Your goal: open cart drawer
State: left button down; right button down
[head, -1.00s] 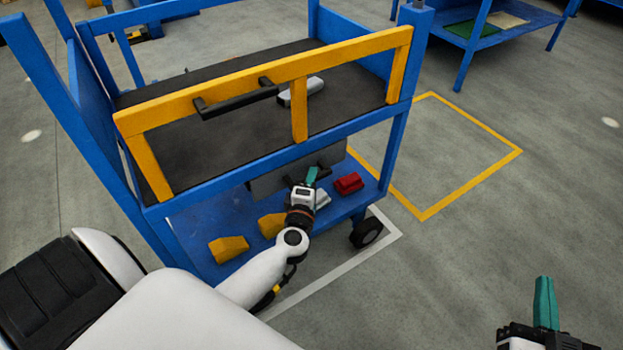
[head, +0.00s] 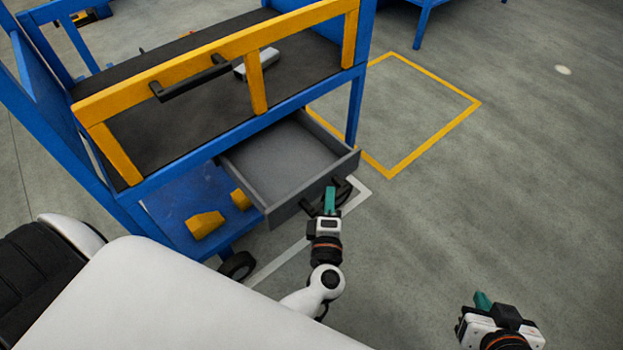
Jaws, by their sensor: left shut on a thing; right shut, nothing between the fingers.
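The cart (head: 170,163) is blue with a yellow front rail and a black top deck, at the left of the head view. Its grey drawer (head: 282,160) is pulled well out below the deck, toward me, and its inside looks empty. My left gripper (head: 330,200) is at the drawer's front face, shut on the drawer's dark handle (head: 310,208), which is partly hidden by the fingers. My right gripper (head: 483,301) is shut and empty, low at the right over bare floor, apart from the cart.
A grey-white object (head: 257,62) lies on the deck behind the rail's black handle (head: 190,80). Yellow blocks (head: 206,224) sit on the lower blue shelf. A black wheel (head: 237,265) stands below. The floor at right, with a yellow outline (head: 432,133), is clear.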

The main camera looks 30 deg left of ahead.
pick_arm(q)
jog(key=shift+s+d, duration=0.25)
jog(key=shift+d, duration=0.35)
jog(key=shift+s+d, duration=0.25)
jog(key=shift+d, duration=0.35)
pick_arm(e)
jog(key=shift+s+f, duration=0.1)
jog(key=shift+s, duration=0.1)
pick_arm(q)
jog(key=c, duration=1.4)
grip_release()
jog(key=shift+s, duration=0.1)
